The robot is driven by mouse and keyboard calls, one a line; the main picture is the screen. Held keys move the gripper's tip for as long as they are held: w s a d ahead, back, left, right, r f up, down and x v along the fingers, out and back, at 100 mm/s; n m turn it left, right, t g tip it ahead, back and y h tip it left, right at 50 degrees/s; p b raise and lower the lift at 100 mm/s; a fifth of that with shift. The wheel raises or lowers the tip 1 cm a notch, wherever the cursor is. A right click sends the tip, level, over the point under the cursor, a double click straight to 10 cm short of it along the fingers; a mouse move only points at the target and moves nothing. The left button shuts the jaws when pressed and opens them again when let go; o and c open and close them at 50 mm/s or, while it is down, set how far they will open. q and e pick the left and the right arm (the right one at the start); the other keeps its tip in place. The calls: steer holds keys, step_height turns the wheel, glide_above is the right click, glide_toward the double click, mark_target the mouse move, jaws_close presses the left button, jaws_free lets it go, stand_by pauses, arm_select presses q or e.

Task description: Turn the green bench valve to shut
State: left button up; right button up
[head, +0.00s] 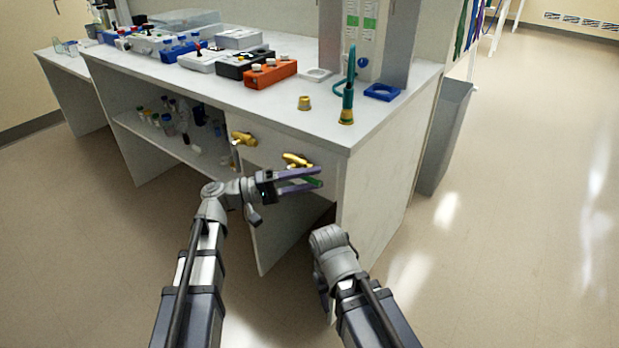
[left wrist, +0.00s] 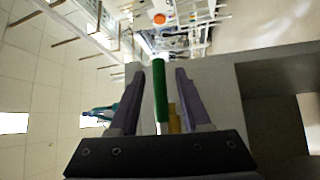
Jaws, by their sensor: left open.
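The green bench valve has a green lever (left wrist: 160,92) that shows in the left wrist view between my two fingers, with a gap on each side. Its brass body (head: 297,160) sits on the bench front in the head view, and a bit of the green lever (head: 314,183) shows by my fingertips. My left gripper (head: 318,177) is open around the lever, its fingers pointing right along the bench front. My right gripper is mostly hidden behind its own wrist, low in front of the bench, so its jaws cannot be made out.
A second brass valve (head: 242,139) sits on the bench front to the left. The white bench top (head: 330,112) holds an orange block (head: 270,74), a blue square holder (head: 382,92) and several racks. A grey bin (head: 446,135) stands at the right end. The floor right is clear.

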arm_select(q)
steer(key=shift+c, duration=0.4)
jaws_close()
stand_by(1.0)
